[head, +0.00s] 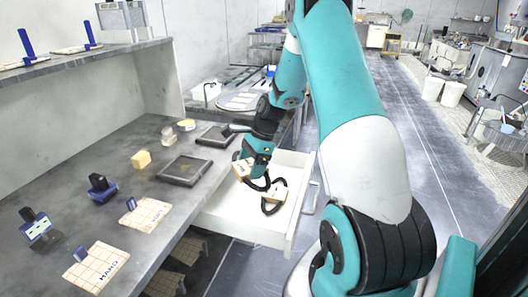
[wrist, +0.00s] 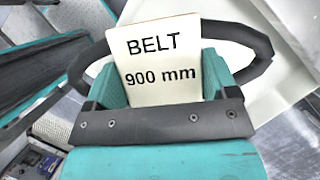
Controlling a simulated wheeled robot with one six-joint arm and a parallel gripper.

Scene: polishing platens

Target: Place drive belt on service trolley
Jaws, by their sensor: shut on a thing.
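My gripper (head: 256,156) is shut on a black drive belt (head: 258,183) by its cream tag, above the open white drawer. In the wrist view the belt (wrist: 258,48) loops out on both sides of the tag, which reads "BELT 900 mm", between the teal fingers (wrist: 160,82).
The open drawer (head: 232,222) juts out from the grey bench (head: 160,215). Clear floor (head: 428,125) runs down the right. White buckets (head: 452,93) stand along the right side.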

